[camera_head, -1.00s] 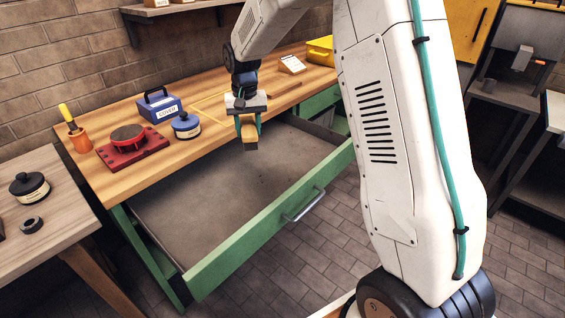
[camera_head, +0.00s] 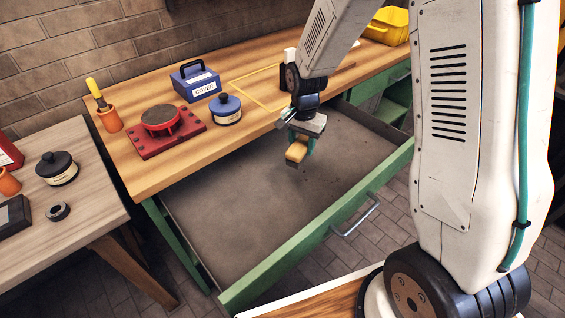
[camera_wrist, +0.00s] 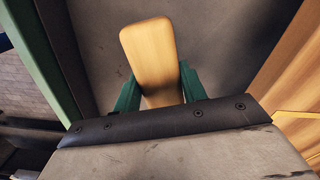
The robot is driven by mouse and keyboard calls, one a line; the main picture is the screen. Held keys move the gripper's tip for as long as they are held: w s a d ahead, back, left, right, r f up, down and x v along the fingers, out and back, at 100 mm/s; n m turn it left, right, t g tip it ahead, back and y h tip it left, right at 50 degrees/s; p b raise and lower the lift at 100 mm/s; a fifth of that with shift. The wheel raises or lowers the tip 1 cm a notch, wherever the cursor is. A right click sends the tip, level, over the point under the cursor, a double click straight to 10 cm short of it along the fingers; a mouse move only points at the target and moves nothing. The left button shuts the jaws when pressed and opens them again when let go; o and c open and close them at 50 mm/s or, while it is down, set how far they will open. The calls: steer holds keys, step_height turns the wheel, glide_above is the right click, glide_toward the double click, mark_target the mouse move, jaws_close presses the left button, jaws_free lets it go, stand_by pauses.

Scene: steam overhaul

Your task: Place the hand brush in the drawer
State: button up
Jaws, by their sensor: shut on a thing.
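The hand brush (camera_head: 297,152) shows as a tan wooden block in my gripper (camera_head: 301,142). In the wrist view the brush's rounded wooden body (camera_wrist: 150,50) sits between the two green fingers of my gripper (camera_wrist: 157,92), which is shut on it. The open drawer (camera_head: 255,268) has a green front with a metal handle and a bare grey floor. My gripper holds the brush over the drawer, towards its far right part. The brush looks raised above the floor, though the exact height is hard to tell.
On the wooden workbench (camera_head: 165,175) stand a red fixture (camera_head: 168,133), a blue COVER box (camera_head: 196,82), a blue round pot (camera_head: 226,108) and an orange cup (camera_head: 108,121) with a yellow-handled tool. A yellow bin (camera_head: 388,25) is at the back right. A side table (camera_head: 95,205) stands left.

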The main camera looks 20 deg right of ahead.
steer(key=s+f+m, duration=0.1)
steer(key=s, duration=0.2)
steer(key=s+f+m, duration=0.1)
steer(key=s+f, duration=0.1)
steer(key=s+f+m, duration=0.1)
steer(key=s+m, duration=0.1)
steer(key=s, duration=0.1)
steer(key=shift+s+f, duration=0.2)
steer(key=shift+s, duration=0.15)
steer(key=w+d, duration=0.3)
steer(key=d, duration=0.1)
steer(key=w+d+f, duration=0.1)
steer(key=w+d, duration=0.2)
steer(key=d, duration=0.1)
steer(key=w+d, duration=0.3)
steer(key=d, duration=0.1)
steer(key=shift+d+f, duration=0.25)
steer(key=shift+d, duration=0.05)
steer(key=shift+f, duration=1.75)
steer(key=shift+f, duration=0.1)
steer(key=o, duration=1.1)
steer(key=shift+c, duration=0.2)
